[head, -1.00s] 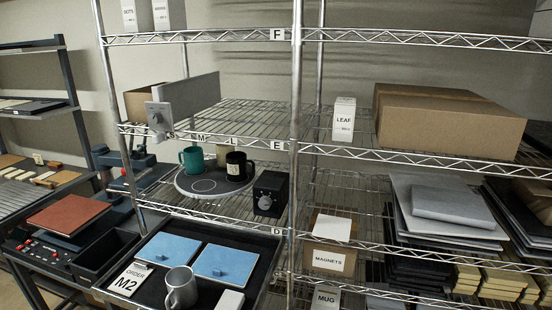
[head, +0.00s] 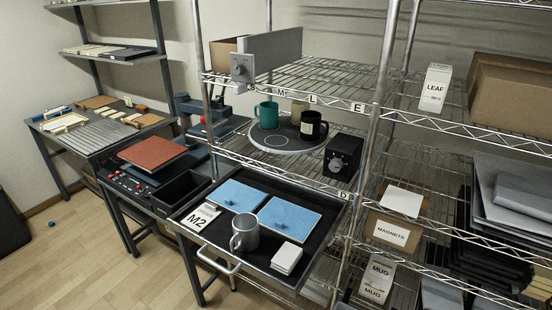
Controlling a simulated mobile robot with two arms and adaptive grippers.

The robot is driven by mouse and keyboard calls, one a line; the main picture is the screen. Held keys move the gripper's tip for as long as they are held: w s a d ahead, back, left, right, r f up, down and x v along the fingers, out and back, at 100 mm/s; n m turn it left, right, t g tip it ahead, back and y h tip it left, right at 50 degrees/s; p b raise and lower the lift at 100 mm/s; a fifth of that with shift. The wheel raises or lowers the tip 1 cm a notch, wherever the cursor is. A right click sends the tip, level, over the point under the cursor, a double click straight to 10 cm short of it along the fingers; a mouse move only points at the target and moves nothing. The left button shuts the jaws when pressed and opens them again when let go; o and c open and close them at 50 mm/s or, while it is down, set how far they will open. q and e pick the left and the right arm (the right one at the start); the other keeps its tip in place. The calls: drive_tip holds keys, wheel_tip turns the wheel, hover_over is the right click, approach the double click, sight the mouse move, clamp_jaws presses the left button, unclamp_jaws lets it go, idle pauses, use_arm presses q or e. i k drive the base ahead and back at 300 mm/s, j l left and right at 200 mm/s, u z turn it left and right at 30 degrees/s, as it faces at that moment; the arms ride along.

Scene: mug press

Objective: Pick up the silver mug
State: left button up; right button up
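The silver mug (head: 244,233) stands upright near the front of a black pull-out tray (head: 318,236), its handle toward the lower left. Behind it on the tray lie two blue square tiles, the left one (head: 237,195) and the right one (head: 289,217). A white card marked M2 (head: 198,219) lies to its left and a stack of white squares (head: 286,258) to its right. Neither of my grippers shows in the head view.
A teal mug (head: 266,115) and a black mug (head: 312,126) stand on a round grey plate on the shelf above, beside a black box with a dial (head: 343,157). A silver handle (head: 219,260) juts from the tray front. A bench with a brown square pad (head: 153,153) stands left. Open floor (head: 95,250) lies at lower left.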

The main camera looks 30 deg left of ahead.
sight(246, 226)
drive_tip(key=i+l+u, duration=0.15)
drive_tip(key=u, duration=0.25)
drive_tip(key=i+l+u, duration=0.1)
drive_tip(key=l+u, duration=0.15)
drive_tip(key=u, duration=0.15)
drive_tip(key=i+l+u, duration=0.1)
drive_tip(key=l+u, duration=0.15)
drive_tip(key=u, duration=0.15)
